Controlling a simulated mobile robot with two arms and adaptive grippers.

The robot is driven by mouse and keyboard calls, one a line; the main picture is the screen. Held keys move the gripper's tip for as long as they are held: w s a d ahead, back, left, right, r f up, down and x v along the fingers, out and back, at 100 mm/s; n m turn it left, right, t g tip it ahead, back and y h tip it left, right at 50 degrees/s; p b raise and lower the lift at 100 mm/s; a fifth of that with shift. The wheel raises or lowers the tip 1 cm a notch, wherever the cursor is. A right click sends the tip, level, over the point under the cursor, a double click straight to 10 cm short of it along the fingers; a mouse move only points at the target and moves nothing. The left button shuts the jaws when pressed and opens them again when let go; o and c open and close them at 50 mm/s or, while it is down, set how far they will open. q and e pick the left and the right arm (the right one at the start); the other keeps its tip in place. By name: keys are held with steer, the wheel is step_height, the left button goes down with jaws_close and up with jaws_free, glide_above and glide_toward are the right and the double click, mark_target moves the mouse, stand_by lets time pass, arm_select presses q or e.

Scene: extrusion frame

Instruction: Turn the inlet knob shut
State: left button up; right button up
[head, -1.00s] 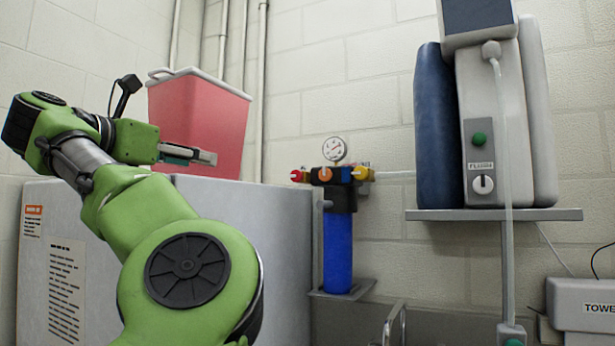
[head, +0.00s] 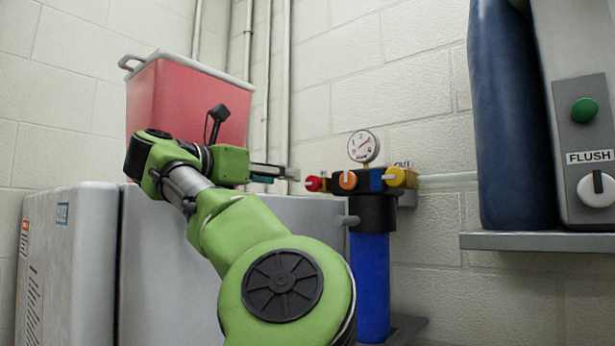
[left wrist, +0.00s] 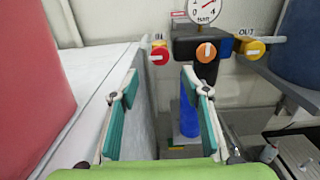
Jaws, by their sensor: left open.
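The inlet knob is red with a white bar and sits on the left end of the filter manifold in the head view (head: 314,184). In the left wrist view the red knob (left wrist: 158,56) is under the "IN" label, its bar lying roughly level. My left gripper (head: 291,173) is open and empty, its tips just left of the knob in the head view. In the left wrist view its teal-padded fingers (left wrist: 158,82) are spread, with the knob beyond and between them, apart from both. My right gripper is not in view.
An orange knob (head: 348,181) and a yellow "OUT" knob (head: 396,177) sit right of the red one, below a gauge (head: 363,147). A blue filter housing (head: 371,285) hangs below. A grey cabinet (head: 160,270) and red bin (head: 170,105) stand left.

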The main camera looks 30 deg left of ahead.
mark_target(311, 182)
arm_select(q)
steer(key=w+p, duration=0.1)
steer(key=w, duration=0.2)
steer(key=w+p, duration=0.1)
steer(key=w, duration=0.1)
steer(key=w+p, duration=0.1)
steer(key=w, duration=0.2)
steer(key=shift+w+d, duration=0.3)
steer(key=shift+w, duration=0.55)
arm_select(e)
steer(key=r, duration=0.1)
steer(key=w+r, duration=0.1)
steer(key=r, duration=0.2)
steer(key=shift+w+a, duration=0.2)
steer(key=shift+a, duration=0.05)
arm_select(q)
steer(key=shift+w, duration=0.1)
steer(key=shift+f, duration=0.1)
steer(key=c, duration=1.1)
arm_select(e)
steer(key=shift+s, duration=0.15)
